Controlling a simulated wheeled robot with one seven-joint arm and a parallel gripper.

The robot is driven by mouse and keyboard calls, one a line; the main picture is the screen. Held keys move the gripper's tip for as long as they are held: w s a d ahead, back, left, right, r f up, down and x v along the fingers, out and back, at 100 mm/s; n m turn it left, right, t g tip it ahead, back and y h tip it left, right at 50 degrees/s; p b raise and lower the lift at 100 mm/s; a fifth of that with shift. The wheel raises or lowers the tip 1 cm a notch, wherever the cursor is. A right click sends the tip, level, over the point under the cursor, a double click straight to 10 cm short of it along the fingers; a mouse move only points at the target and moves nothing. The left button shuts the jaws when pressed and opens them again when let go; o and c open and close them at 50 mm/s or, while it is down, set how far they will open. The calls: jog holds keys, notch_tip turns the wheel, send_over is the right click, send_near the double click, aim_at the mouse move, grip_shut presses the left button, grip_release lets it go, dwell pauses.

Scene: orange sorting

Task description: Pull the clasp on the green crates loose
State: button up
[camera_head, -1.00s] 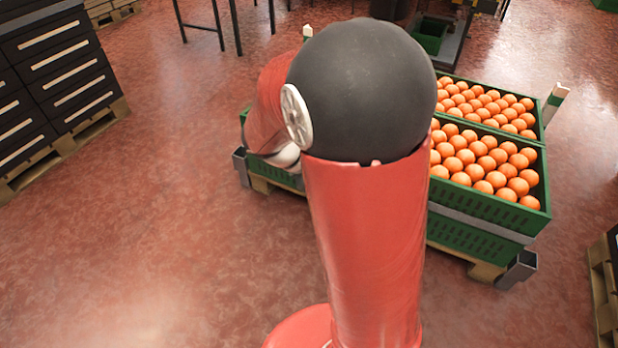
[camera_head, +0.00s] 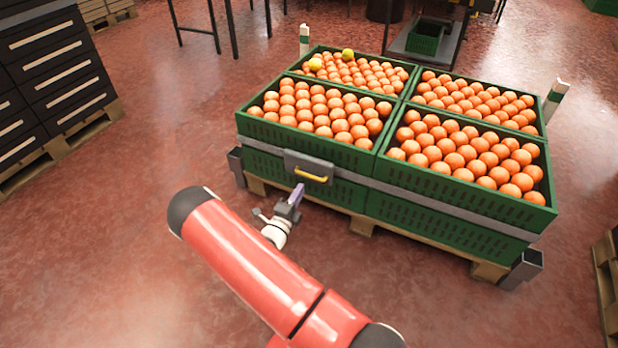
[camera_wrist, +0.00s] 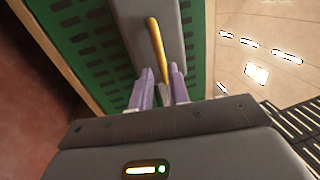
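The clasp (camera_head: 308,168) is a grey plate with a yellow handle (camera_head: 309,176), set in a grey strap around the green crates (camera_head: 460,222). In the wrist view, the clasp (camera_wrist: 176,30) is close ahead and its yellow handle (camera_wrist: 157,45) points down toward the fingers. My gripper (camera_head: 297,192) is just below and in front of the clasp in the head view. In the wrist view, its two purple fingers (camera_wrist: 164,88) are apart, with the handle's lower end near or between their tips. I cannot tell whether they touch it.
Several crates of oranges stand on a wooden pallet (camera_head: 362,226) with grey corner feet. Two yellowish fruits (camera_head: 347,55) lie in the back left crate. A black drawer cabinet (camera_head: 55,70) is at the left. The red floor in front is clear.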

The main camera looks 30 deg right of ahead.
aim_at(309, 176)
jog(key=x, duration=0.7)
jog(key=shift+w+d, duration=0.1)
jog(key=shift+d, duration=0.15)
grip_shut()
